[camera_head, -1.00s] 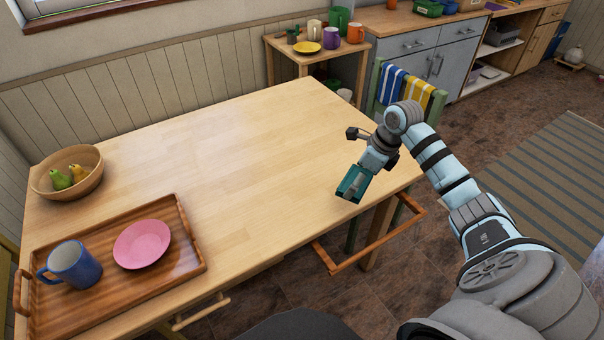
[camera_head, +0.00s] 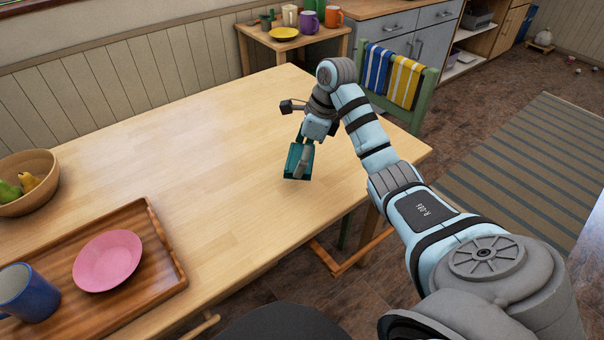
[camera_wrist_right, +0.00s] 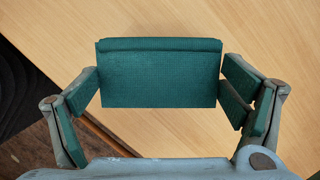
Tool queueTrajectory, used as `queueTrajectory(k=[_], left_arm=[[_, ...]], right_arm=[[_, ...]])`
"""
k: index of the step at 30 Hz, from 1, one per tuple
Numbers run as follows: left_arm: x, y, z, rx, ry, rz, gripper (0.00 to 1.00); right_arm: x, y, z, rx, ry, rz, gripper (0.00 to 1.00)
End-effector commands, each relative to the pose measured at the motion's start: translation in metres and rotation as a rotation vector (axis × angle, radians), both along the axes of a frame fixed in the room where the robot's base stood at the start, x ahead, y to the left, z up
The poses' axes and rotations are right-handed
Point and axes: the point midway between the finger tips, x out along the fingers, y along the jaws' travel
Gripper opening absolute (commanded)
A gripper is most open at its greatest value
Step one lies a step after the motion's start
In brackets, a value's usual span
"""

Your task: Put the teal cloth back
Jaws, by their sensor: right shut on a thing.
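The teal cloth (camera_wrist_right: 160,72) is a folded, flat-looking piece between the fingers of my right gripper (camera_head: 303,150). In the head view the cloth (camera_head: 294,163) hangs over the bare right part of the wooden table (camera_head: 220,140). Teal strips also show along both fingers in the wrist view; I cannot tell whether they are cloth. The right gripper is shut on the cloth. Whether the cloth touches the tabletop is unclear. My left gripper is not in view.
A wooden rail (camera_head: 352,266) sticks out below the table's near edge. A green chair (camera_head: 421,100) carries striped cloths (camera_head: 391,73). A tray (camera_head: 160,280) with a pink plate (camera_head: 107,260) and blue mug (camera_head: 27,292), and a fruit bowl (camera_head: 38,190), stand left. The table's middle is clear.

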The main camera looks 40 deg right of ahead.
Motion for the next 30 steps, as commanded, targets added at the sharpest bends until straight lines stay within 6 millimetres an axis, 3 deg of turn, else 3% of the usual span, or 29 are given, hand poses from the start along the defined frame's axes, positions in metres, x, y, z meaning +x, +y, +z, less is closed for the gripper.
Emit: queueTrajectory(k=[10,20,21,22,30], left_arm=[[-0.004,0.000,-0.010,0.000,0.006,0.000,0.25],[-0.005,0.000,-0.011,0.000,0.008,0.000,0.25],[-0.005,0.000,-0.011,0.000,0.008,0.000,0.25],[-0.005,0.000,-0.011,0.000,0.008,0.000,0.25],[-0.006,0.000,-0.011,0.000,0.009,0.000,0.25]], right_arm=[[0.000,0.000,-0.060,0.000,-0.002,0.001,0.65],[0.000,0.000,-0.064,0.000,-0.003,0.000,0.65],[0.000,0.000,-0.065,0.000,-0.003,0.000,0.93],[0.000,0.000,-0.064,0.000,-0.003,0.000,0.97],[0.000,0.000,-0.064,-0.001,-0.004,0.000,1.00]])
